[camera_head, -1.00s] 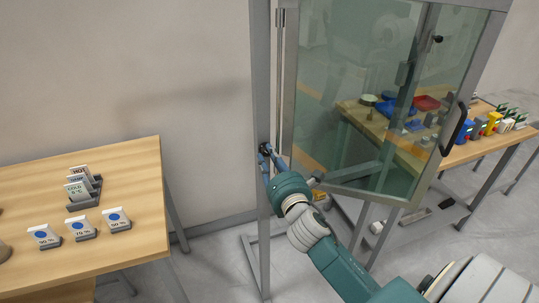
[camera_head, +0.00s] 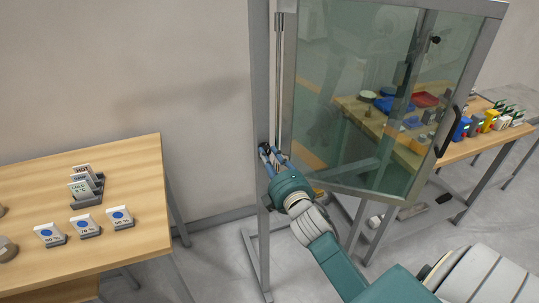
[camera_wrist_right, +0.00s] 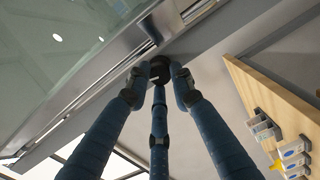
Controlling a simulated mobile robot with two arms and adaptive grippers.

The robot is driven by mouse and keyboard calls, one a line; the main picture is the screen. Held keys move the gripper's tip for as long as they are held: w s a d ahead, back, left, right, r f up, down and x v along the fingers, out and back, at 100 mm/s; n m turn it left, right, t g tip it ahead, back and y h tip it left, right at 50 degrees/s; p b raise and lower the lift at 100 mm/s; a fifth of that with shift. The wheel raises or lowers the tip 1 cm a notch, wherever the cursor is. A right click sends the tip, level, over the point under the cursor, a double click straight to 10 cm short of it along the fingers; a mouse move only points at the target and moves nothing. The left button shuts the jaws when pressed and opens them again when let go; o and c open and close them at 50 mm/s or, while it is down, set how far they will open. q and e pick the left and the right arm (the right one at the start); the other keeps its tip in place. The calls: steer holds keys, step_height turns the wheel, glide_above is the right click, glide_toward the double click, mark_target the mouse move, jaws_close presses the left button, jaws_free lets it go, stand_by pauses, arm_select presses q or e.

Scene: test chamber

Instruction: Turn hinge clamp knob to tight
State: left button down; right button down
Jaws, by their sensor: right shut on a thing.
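The hinge clamp knob (camera_head: 264,147) is a small dark knob on the grey door post, beside the glass door (camera_head: 350,110). My right gripper (camera_head: 268,152) reaches up to it and its fingers are shut on it. In the right wrist view the dark round knob (camera_wrist_right: 160,70) sits between the blue fingertips of the right gripper (camera_wrist_right: 158,80). The fingers hide part of the knob, and I cannot read any mark on it. My left gripper is not in view.
A wooden table (camera_head: 120,235) on the left bears cards in a dark rack (camera_head: 88,190) and several cards with blue dots. Another table (camera_head: 490,143) with coloured items stands at the right. The glass door stands open, its handle (camera_head: 452,130) to the right. Grey floor lies between.

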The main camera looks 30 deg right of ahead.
steer(key=m+p, duration=0.2)
steer(key=m, duration=0.8)
steer(key=shift+m+y, duration=0.4)
stand_by(0.4)
steer(key=c, duration=1.5)
jaws_free()
steer(key=shift+s, duration=0.1)
steer(key=v, duration=1.1)
steer(key=shift+s+a+f, duration=0.1)
steer(key=shift+s+f, duration=0.1)
steer(key=shift+s, duration=0.2)
